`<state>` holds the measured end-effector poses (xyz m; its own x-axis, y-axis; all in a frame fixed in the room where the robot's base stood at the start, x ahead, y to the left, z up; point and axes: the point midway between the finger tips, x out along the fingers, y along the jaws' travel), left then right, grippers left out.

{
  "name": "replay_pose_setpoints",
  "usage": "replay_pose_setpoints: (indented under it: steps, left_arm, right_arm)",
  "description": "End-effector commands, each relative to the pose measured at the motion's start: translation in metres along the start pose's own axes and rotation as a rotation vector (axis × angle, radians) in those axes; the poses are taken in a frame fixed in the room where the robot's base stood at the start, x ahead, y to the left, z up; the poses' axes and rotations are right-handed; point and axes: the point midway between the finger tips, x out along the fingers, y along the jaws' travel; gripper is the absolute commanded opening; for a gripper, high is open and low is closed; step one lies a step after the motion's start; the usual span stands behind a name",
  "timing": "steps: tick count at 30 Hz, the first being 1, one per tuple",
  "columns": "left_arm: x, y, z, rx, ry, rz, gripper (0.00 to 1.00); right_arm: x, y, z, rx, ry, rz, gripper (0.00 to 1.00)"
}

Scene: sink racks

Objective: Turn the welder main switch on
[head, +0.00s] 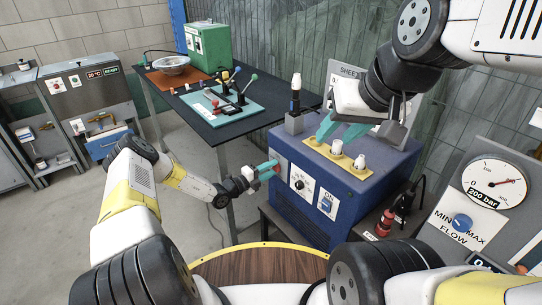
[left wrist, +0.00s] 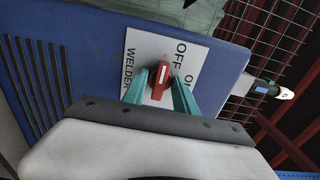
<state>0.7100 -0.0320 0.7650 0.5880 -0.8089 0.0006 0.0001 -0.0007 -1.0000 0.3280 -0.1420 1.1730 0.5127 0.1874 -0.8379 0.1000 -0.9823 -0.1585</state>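The blue welder (head: 310,185) stands right of centre in the head view. My left gripper (head: 268,168) is at the left part of its front face. In the left wrist view, the red main switch handle (left wrist: 160,84) is between my open teal fingers (left wrist: 160,88), on a white plate (left wrist: 190,70) lettered OFF, ON and WELDER. Its white mark points closer to OFF than to ON. The fingertips are very close beside the handle; contact is unclear. My right gripper (head: 340,130) is open and empty above the welder top, near the yellow plate (head: 338,156).
The welder front also has a black dial (head: 299,184) and a blue ON switch (head: 326,204). White parts stand on the yellow plate. A torch (head: 295,95) rises from the left rear. A gauge panel (head: 490,190) is at right. A dark table (head: 230,125) is behind.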

Motion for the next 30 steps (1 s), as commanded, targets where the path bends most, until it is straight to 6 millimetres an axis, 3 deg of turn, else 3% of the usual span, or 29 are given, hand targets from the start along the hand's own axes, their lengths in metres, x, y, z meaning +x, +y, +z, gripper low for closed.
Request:
replay_pose_setpoints:
  steps: [5, 19, 29, 30]
  left_arm:
    - [-0.0003, 0.0006, -0.0002, 0.1, 0.0, 0.001, 0.0]
    - [-0.0004, 0.0009, -0.0004, 0.817, 0.002, 0.002, 0.0]
    - [-0.0006, 0.0011, -0.0004, 0.902, 0.002, 0.002, 0.0]
    - [-0.0006, 0.0012, -0.0003, 0.902, 0.002, 0.002, 0.38]
  right_arm:
    - [0.0, 0.0, 0.0, 0.0, 0.0, 0.0, 0.4]
    - [0.0, 0.0, 0.0, 0.0, 0.0, 0.0, 0.4]
    - [0.0, 0.0, 0.0, 0.0, 0.0, 0.0, 0.4]
    - [0.0, 0.0, 0.0, 0.0, 0.0, 0.0, 0.4]
